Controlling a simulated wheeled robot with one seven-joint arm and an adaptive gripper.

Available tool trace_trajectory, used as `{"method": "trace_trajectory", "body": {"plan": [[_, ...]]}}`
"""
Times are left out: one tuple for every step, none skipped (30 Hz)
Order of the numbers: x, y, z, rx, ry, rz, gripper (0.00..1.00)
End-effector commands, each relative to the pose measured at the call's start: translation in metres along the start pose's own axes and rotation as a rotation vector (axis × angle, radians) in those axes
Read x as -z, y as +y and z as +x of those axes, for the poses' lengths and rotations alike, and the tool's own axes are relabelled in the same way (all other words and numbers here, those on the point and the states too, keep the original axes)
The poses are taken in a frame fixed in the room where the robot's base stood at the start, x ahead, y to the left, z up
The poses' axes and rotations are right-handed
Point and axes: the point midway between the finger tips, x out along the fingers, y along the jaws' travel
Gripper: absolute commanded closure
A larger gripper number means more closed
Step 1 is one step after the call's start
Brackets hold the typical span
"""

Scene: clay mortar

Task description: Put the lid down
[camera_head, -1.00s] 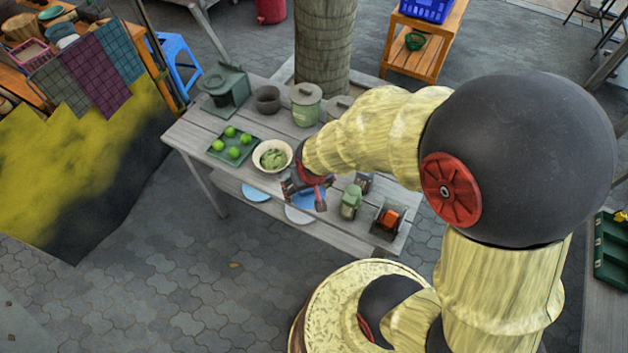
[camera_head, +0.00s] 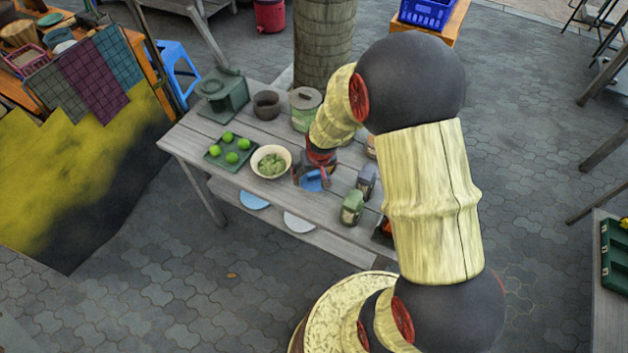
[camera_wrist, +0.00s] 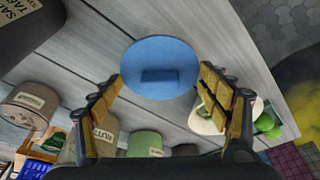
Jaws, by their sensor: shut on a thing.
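The lid (camera_wrist: 160,55) is a round blue disc with a darker rectangular mark in its middle. In the wrist view it lies between the fingertips of my gripper (camera_wrist: 163,80), which is shut on it by its edges. In the head view my gripper (camera_head: 312,175) points down over the table, with blue of the lid (camera_head: 315,184) showing below the fingers. I cannot tell whether the lid touches the table top. My arm partly covers the items behind it.
The grey plank table (camera_head: 224,187) holds a cream bowl (camera_head: 286,153) left of my gripper, a tray (camera_head: 213,153) with green limes, and a dark pot (camera_head: 266,105). A green lidded canister (camera_head: 305,112) stands behind; a green jar (camera_head: 352,208) and grey jar (camera_head: 367,180) stand right.

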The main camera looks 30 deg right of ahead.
Motion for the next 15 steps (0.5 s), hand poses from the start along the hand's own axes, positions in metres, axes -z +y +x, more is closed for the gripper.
{"method": "trace_trajectory", "body": {"plan": [[0.001,0.002,0.007,0.000,-0.002,0.002,0.41],[0.002,0.003,0.011,0.000,-0.002,0.002,0.41],[-0.002,0.002,0.018,0.000,-0.003,0.000,0.41],[-0.003,0.002,0.023,0.000,-0.002,0.000,0.41],[-0.004,0.002,0.027,0.000,-0.001,0.000,0.41],[-0.006,0.002,0.032,0.000,-0.002,0.000,0.41],[-0.007,0.002,0.035,0.000,-0.002,0.000,0.41],[-0.008,0.002,0.037,0.000,-0.002,0.000,0.41],[-0.008,0.002,0.037,0.000,-0.001,0.000,0.41],[-0.007,0.002,0.037,0.000,-0.001,0.000,0.41],[-0.007,0.002,0.036,0.000,0.000,0.000,0.41],[-0.007,0.002,0.036,0.000,0.000,0.000,0.41],[-0.007,0.002,0.036,0.000,0.000,0.000,0.41],[-0.007,0.002,0.035,0.000,0.000,0.000,0.41],[-0.007,0.002,0.035,0.000,0.000,0.000,0.41]]}}
